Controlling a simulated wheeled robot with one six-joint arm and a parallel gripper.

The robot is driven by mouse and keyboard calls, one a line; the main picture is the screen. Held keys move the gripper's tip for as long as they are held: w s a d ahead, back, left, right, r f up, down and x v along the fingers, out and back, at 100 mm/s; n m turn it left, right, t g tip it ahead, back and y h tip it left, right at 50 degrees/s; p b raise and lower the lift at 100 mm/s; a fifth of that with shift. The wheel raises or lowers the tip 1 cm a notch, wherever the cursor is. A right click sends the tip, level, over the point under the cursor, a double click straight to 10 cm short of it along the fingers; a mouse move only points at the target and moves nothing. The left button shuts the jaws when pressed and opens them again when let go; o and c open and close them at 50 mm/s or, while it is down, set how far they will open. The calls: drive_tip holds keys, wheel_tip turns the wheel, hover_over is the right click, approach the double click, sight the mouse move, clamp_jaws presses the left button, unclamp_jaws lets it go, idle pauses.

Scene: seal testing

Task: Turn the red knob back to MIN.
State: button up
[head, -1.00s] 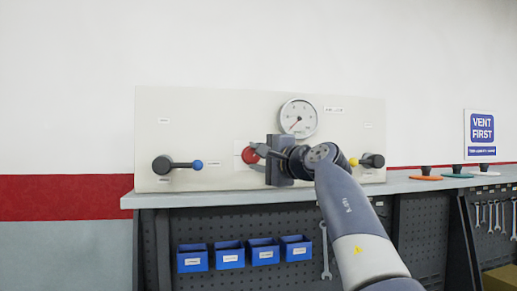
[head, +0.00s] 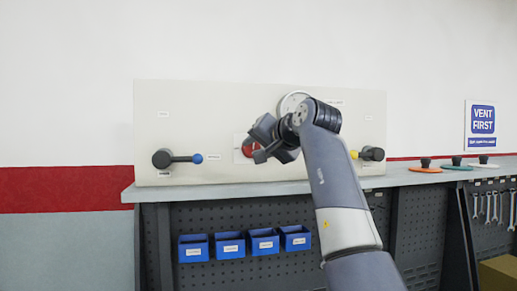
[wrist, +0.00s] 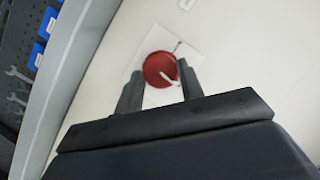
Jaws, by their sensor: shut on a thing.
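The red knob (wrist: 156,64) is on a white square plate (wrist: 150,94) on the pale panel. In the wrist view my gripper (wrist: 160,72) has one finger on each side of it and is shut on it. A white mark shows on the knob's face, toward the right finger. In the head view only a little of the red knob (head: 248,149) shows behind my gripper (head: 257,146), which is tilted. The MIN label cannot be read in either view.
The round gauge (head: 291,102) is mostly hidden by my arm. A black lever with a blue ball (head: 197,159) is left; one with a yellow end (head: 354,154) is right. The bench top (head: 225,188) before the panel is clear. Blue bins (head: 230,246) hang below.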

drive_tip(key=shift+a+n+h, duration=0.1)
drive_tip(key=shift+n+h, duration=0.2)
drive_tip(key=shift+n, duration=0.2)
drive_tip(key=shift+f, duration=0.1)
drive_tip(key=o, duration=1)
drive_tip(key=shift+s, duration=0.1)
drive_tip(key=b+v, duration=0.1)
drive_tip(key=v, duration=0.9)
drive_tip(key=shift+s+r+b, duration=0.25)
drive_tip(key=shift+s+b, duration=0.05)
drive_tip(key=shift+b, duration=0.1)
drive_tip(key=p+x, duration=0.1)
drive_tip(key=x, duration=0.9)
drive_tip(key=shift+w+f+p, duration=0.15)
drive_tip(key=shift+w+p, duration=0.2)
drive_tip(key=shift+p, duration=0.05)
